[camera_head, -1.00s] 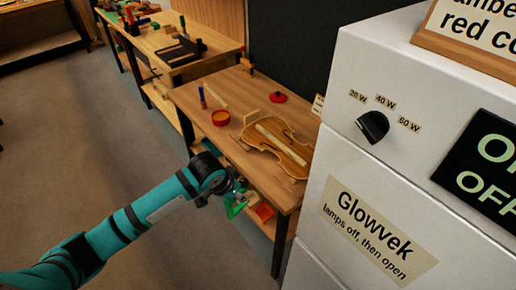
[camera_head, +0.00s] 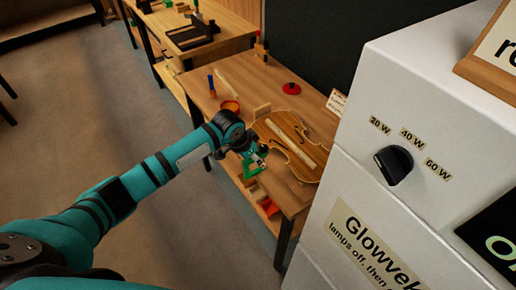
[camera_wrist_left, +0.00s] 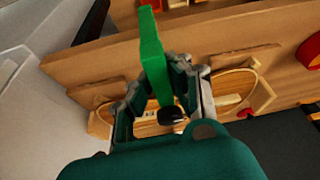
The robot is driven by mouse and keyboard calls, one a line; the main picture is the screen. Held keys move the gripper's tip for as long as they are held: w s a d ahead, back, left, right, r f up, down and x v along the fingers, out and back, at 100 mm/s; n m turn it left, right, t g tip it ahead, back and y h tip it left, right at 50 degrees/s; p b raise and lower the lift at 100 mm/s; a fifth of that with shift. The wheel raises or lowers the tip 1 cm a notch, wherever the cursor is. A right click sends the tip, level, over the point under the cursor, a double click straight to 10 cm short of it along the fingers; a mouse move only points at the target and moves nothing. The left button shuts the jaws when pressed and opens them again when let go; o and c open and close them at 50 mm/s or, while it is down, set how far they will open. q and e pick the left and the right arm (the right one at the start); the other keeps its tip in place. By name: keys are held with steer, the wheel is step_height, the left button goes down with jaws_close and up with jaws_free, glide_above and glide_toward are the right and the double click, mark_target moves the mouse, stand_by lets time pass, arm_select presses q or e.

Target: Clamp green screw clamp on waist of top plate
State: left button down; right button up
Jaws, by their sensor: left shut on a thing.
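The violin top plate (camera_head: 310,158), pale wood with a long light bar on it, lies on the workbench. My left gripper (camera_head: 249,158) is beside the near left side of the plate in the head view. It is shut on the green screw clamp (camera_head: 255,170), which shows below the fingers. In the left wrist view the green clamp (camera_wrist_left: 153,58) stands up between the two fingers of my left gripper (camera_wrist_left: 163,88). Parts of the plate (camera_wrist_left: 233,82) show on both sides behind the fingers, its middle hidden by them. I cannot tell whether clamp and plate touch. My right gripper is out of view.
On the workbench (camera_head: 240,82) are a red-orange bowl (camera_head: 230,106), a red round lid (camera_head: 291,88), a small wooden block (camera_head: 262,111) and a blue-and-red bottle (camera_head: 211,86). A white cabinet (camera_head: 365,165) stands close on the right.

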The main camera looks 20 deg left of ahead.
mark_target(267, 146)
arm_select(q)
steer(key=shift+w, duration=0.5)
steer(key=shift+s+r, duration=0.15)
steer(key=shift+s, duration=0.05)
steer(key=shift+p, duration=0.45)
steer(key=shift+w+d, duration=0.15)
steer(key=shift+w+d+b, duration=0.45)
steer(key=shift+w+d, duration=0.05)
steer(key=shift+w, duration=0.15)
steer(key=shift+w+d+f+b, duration=0.2)
steer(key=shift+w+d+b, duration=0.4)
steer(key=shift+w, duration=0.4)
steer(key=shift+w+d, duration=0.35)
steer(key=shift+d, duration=0.05)
steer(key=shift+w+d+r, duration=0.1)
steer(key=shift+w+d, duration=0.05)
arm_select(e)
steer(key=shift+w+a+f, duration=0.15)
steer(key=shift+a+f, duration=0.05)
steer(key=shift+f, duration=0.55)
